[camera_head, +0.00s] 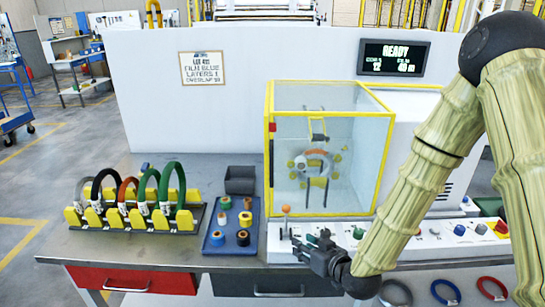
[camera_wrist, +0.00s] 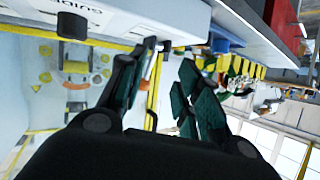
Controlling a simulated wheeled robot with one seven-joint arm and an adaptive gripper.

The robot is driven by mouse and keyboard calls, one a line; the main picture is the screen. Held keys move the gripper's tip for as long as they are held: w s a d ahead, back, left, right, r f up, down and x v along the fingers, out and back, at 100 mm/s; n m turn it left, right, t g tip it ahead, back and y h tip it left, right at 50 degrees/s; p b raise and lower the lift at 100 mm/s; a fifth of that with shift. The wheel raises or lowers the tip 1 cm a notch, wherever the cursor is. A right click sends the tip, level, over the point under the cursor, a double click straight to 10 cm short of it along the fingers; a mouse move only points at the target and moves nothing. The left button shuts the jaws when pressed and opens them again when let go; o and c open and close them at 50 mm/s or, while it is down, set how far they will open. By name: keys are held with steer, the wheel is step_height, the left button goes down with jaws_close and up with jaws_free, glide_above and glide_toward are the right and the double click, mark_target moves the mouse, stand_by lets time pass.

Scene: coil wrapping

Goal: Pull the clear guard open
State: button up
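The clear guard (camera_head: 345,115) is a see-through box with yellow edges on the white machine, and it looks closed. My gripper (camera_head: 312,243) is low in front of the guard, over the control panel, apart from the guard's panes. In the wrist view, my gripper (camera_wrist: 168,58) has its fingers spread with nothing between them. The guard (camera_wrist: 70,125) shows there at the left, turned on its side, with a yellow edge behind the fingers.
An orange-knobbed lever (camera_head: 286,210) stands on the control panel (camera_head: 400,241) close to my gripper. A blue tray (camera_head: 213,243) of tape rolls and a rack (camera_head: 130,222) of coloured coils are at the left. A grey bin (camera_head: 240,181) stands behind the tray.

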steer(key=w+a+r+n+t+y+p, duration=0.1)
steer(key=w+a+r+t+y, duration=0.15)
steer(key=r, duration=0.75)
steer(key=w+a+r+n+t+y, duration=0.15)
steer(key=w+r, duration=0.25)
steer(key=r, duration=0.6)
steer(key=p, duration=0.3)
glide_above(272, 183)
steer(key=shift+w+f+g, duration=0.1)
steer(key=shift+w+g, duration=0.2)
steer(key=shift+w, duration=0.1)
